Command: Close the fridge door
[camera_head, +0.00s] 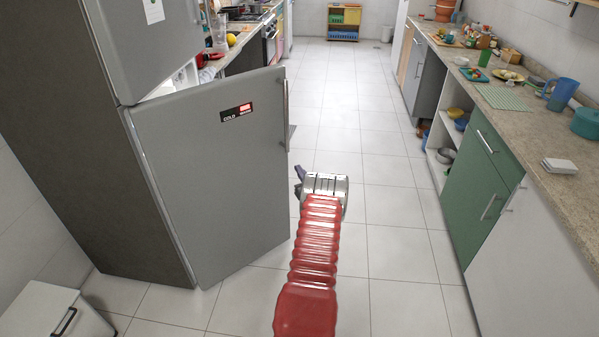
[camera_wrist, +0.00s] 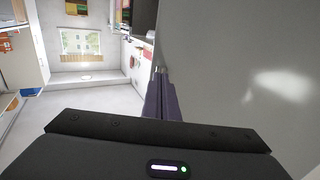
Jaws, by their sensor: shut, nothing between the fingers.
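The grey fridge (camera_head: 85,150) stands at the left in the head view. Its lower door (camera_head: 205,180) is swung open, angled toward the aisle, with a vertical handle (camera_head: 285,115) on its free edge. The upper door (camera_head: 160,40) looks shut. My gripper (camera_head: 298,180) is just right of the lower door's free edge, below the handle, with its fingers pointing left. In the wrist view the shut, empty fingers (camera_wrist: 162,97) are beside a large grey door surface (camera_wrist: 235,80) that fills the right side. I cannot tell whether they touch it.
A white tiled floor (camera_head: 380,210) runs clear down the aisle. A counter (camera_head: 530,110) with cluttered dishes and green and white cabinets lines the right. A white bin (camera_head: 55,312) stands at the lower left. A counter with a stove lies behind the fridge.

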